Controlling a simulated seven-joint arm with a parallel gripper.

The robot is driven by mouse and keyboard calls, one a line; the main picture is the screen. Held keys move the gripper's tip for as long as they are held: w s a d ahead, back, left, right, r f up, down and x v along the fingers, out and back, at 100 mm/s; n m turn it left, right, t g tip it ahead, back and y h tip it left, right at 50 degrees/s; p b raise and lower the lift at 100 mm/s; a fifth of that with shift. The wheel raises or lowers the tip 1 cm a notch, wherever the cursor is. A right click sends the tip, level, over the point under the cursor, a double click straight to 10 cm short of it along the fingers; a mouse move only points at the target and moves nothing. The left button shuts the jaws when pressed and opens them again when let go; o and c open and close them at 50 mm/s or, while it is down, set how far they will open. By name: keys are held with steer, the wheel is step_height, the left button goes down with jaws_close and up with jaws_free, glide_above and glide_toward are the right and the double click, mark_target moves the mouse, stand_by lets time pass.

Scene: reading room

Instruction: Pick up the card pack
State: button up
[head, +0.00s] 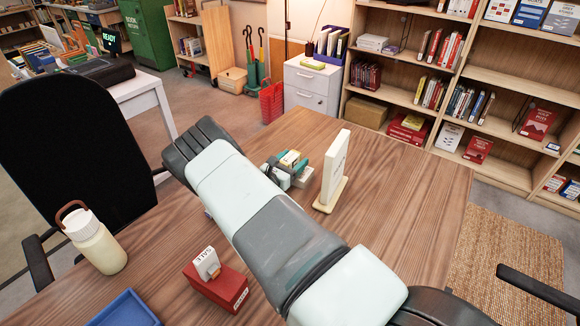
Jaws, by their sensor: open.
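A small pack with a pale yellow and white top (290,158), which looks like the card pack, is on the wooden table just beyond my arm. My gripper (288,165) is partly hidden behind my arm. Its dark teal fingers show on either side of the pack, apart from each other. I cannot tell whether they touch the pack. The pack's lower part is hidden.
A white upright sign on a cream base (329,196) stands close to the right of my gripper. The table's right side (410,200) is clear.

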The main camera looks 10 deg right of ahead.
steer(key=shift+c, duration=0.5)
steer(key=c, duration=1.1)
steer(key=shift+o, duration=0.2)
step_height(320, 180, up, 8)
steer(key=shift+r, duration=0.25)
steer(key=shift+w+d+r, duration=0.75)
steer(key=shift+d+r, duration=0.05)
steer(key=f, duration=0.9)
steer(key=shift+w+d+f, duration=0.25)
steer(key=shift+f, duration=0.15)
